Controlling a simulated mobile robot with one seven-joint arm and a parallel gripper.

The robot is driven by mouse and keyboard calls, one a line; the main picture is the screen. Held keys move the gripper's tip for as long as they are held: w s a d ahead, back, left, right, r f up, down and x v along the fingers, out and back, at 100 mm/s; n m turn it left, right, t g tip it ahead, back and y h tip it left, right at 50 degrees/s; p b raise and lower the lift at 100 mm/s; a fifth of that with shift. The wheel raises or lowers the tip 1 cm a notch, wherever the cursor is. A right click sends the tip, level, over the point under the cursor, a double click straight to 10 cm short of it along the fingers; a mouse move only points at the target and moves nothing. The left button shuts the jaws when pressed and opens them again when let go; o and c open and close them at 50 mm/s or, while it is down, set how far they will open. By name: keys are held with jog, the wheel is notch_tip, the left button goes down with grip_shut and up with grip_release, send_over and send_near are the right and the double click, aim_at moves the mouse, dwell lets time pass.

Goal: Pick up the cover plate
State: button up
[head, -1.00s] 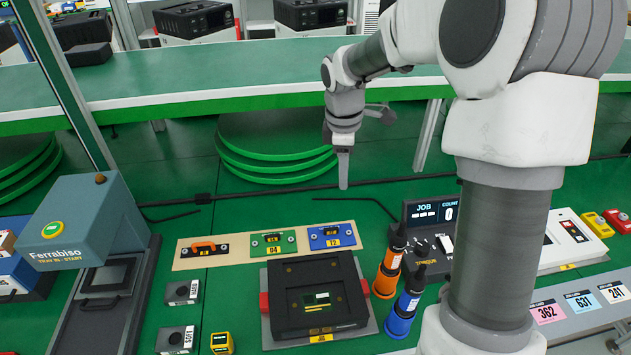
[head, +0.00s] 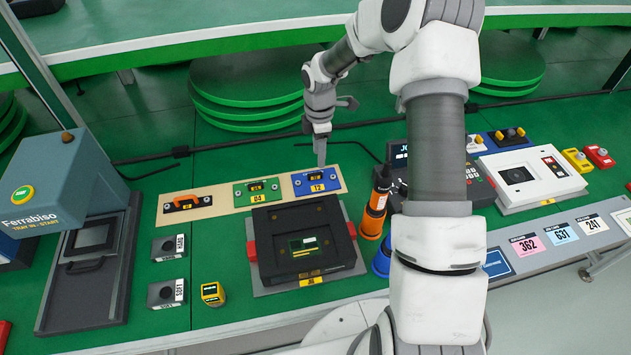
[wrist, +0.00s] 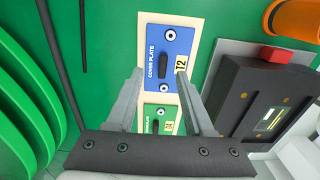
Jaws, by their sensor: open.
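The cover plate is a blue rectangular plate (head: 330,184) with a dark raised handle, two round bolts and a yellow tag. It lies flat at the right end of a beige board (head: 225,208). In the wrist view the plate (wrist: 182,40) reads "COVER PLATE" and sits just beyond the fingertips. My gripper (head: 320,162) points down over the back edge of the plate. In the wrist view my gripper (wrist: 160,80) is open, its two fingers apart with nothing between them. I cannot tell its exact height above the plate.
On the same board lie a green plate (head: 243,198) and a black plate with an orange handle (head: 190,202). A black fixture (head: 270,265) with red side blocks stands in front. An orange bottle-like tool (head: 374,212) stands close to the right of the board.

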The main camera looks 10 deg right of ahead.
aim_at(317, 173)
jog(key=shift+s+a+f, duration=0.1)
jog(key=shift+s+f, duration=0.05)
jog(key=shift+f, duration=1.6)
jog(key=shift+s+a+f, duration=0.1)
jog(key=shift+f, duration=1.6)
grip_shut()
